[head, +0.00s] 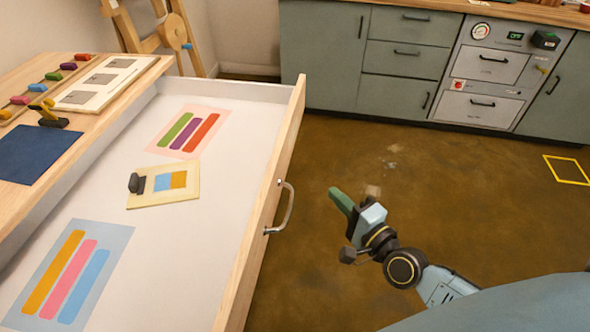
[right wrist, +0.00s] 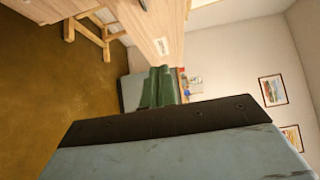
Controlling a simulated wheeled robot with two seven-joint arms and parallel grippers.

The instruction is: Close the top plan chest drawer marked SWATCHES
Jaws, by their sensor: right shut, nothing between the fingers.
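The top drawer (head: 272,190) of the plan chest is pulled far out in the head view. Its pale wooden front carries a metal bar handle (head: 284,208). Inside lie colour swatch sheets and a small clipped card. My right gripper (head: 341,200), with green fingers, is to the right of the drawer front, apart from the handle, over the floor. Its fingers are shut and empty; they also show in the right wrist view (right wrist: 158,88). The SWATCHES marking cannot be read in either view. My left gripper is out of view.
A wooden easel (head: 160,35) stands behind. Grey-green cabinets (head: 400,60) line the back wall.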

